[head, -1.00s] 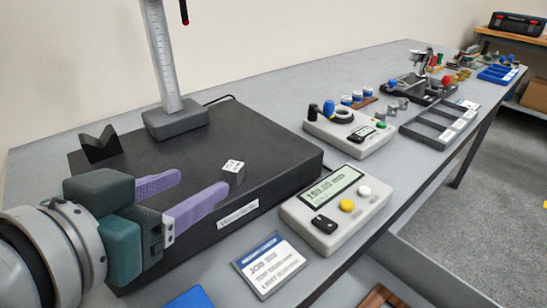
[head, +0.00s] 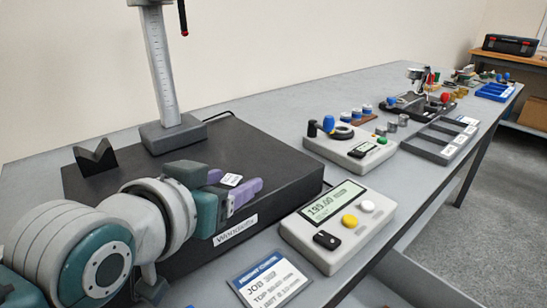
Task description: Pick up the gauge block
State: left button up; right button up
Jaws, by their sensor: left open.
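The gauge block (head: 231,180) is a small pale block with dark marks on its top, on the black granite plate (head: 290,160). Only its upper part shows; the near finger hides the rest. My left gripper (head: 237,183), with purple fingers, is open, and in the picture the block shows between its two fingers. I cannot tell whether either finger touches it. My right gripper is not in view.
A height stand (head: 172,132) and a dark V-block (head: 96,158) stand on the plate behind my arm. A display box (head: 338,225) and a job card (head: 268,279) lie right of the plate. Gauges and trays (head: 440,140) line the bench farther right.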

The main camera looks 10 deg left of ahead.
pick_arm(q)
grip_shut()
dwell(0.4)
